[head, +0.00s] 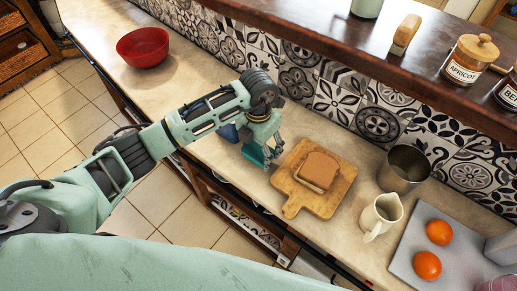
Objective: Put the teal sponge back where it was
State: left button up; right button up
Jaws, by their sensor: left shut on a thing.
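My left gripper (268,156) reaches in from the left and points down just above the counter (180,108), left of the cutting board. It is shut on a teal thing (252,154), which looks like the teal sponge. The fingers and wrist hide part of it, and I cannot tell whether it touches the counter. My right gripper is out of view.
A wooden board (292,194) with bread (318,169) lies right of the gripper. Beyond are a metal pot (404,168), a cream jug (380,216) and a grey tray (404,262) with oranges. A blue thing (229,132) sits behind my wrist. A red bowl (143,46) stands far left. A shelf (330,34) with jars (468,60) overhangs.

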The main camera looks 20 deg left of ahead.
pick_arm(q)
jog(key=shift+f, duration=1.15)
jog(key=o, duration=1.1)
jog(key=shift+r, duration=0.1)
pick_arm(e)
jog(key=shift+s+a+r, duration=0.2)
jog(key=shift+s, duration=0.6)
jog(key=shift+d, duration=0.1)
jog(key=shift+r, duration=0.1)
